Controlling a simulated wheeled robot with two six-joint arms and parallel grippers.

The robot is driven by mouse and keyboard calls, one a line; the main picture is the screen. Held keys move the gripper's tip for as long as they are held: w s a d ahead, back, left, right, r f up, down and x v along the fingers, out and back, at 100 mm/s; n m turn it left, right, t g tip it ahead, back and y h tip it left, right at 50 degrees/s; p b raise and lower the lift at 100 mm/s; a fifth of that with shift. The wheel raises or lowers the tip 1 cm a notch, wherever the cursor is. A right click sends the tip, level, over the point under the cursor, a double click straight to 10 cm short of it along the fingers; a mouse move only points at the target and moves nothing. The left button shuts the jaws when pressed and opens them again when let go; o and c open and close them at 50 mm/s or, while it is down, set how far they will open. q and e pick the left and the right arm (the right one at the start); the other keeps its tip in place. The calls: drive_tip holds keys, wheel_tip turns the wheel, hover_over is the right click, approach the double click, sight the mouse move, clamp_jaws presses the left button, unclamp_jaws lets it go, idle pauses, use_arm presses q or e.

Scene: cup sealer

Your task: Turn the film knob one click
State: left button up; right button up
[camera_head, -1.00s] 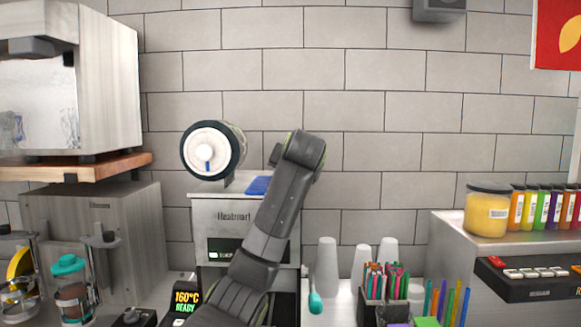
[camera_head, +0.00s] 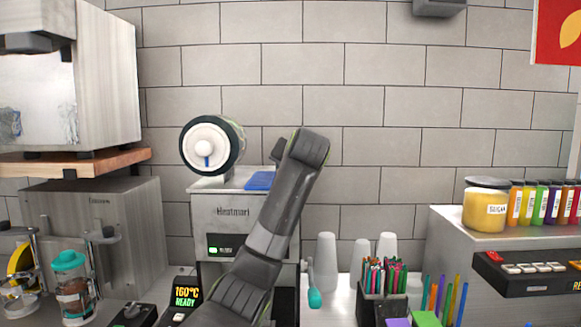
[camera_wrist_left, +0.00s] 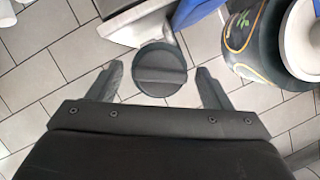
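The cup sealer (camera_head: 218,216) stands against the wall. A film roll (camera_head: 233,142) sits on top, with a white end disc and a round white hub (camera_head: 205,148) bearing a blue mark that points down. The roll (camera_wrist_left: 244,45) is at the upper right in the left wrist view. My left gripper (camera_wrist_left: 155,75) is open there. A dark round knob-like disc with a ridge (camera_wrist_left: 160,60) shows between its fingers; I cannot tell whether they touch it. My right gripper is not in view.
A display reading 160°C READY (camera_head: 186,293) is at the sealer's lower left. White cups (camera_head: 326,262) and a holder of coloured sticks (camera_head: 384,290) stand at the right. A teal-ended handle (camera_head: 314,298) hangs beside the sealer.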

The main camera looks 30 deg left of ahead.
use_arm(q)
drive_tip(key=b+v, duration=1.7)
drive_tip(key=b, duration=0.2)
drive_tip(key=shift+s+d, duration=0.15)
drive_tip(key=shift+d, duration=0.1)
idle(0.4)
drive_tip(key=shift+a, duration=0.1)
idle(0.4)
